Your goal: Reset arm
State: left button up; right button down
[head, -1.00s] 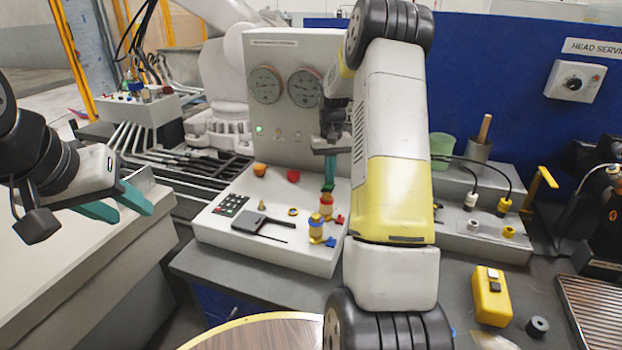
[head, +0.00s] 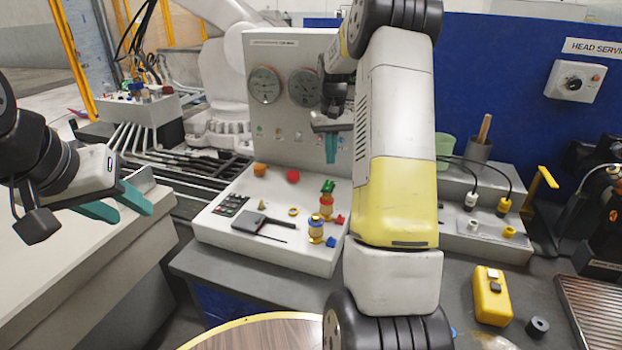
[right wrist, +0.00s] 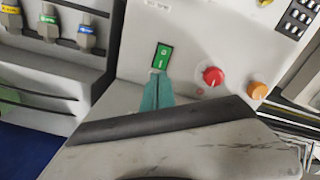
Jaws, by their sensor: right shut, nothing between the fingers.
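My right gripper (head: 331,150) is shut and empty in the head view, its teal fingertips pointing down above the sloped white console (head: 215,215), in front of its gauge panel. The right wrist view shows its closed teal fingers (right wrist: 158,95), with a green rocker switch (right wrist: 162,57) just beyond the tips. The green switch (head: 328,186) also shows in the head view, below the fingertips and apart from them. My left gripper (head: 122,204) is open and empty at the left, its teal fingers apart over the pale bench. The right arm hides part of the console's right side.
The console carries red (head: 293,176) and orange (head: 259,169) buttons, a keypad (head: 231,205) and coloured valve fittings (head: 316,229). A yellow box (head: 491,296) and a dark ring (head: 537,326) lie on the grey bench at right. Gauges (head: 265,85) face the right gripper.

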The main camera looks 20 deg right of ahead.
dwell(0.4)
jog(key=s+a+r+n+t, duration=0.1)
jog(key=s+a+r+t, duration=0.2)
jog(key=s+a+r, duration=0.8)
jog(key=s+a+r+t+y, duration=0.1)
jog(key=s+a, duration=0.1)
jog(key=s, duration=0.7)
jog(key=s+a+r+n+t+y, duration=0.1)
jog(key=s+a+t, duration=0.1)
jog(key=s, duration=0.8)
jog(key=shift+a, duration=0.6)
jog(key=shift+s+r, duration=0.1)
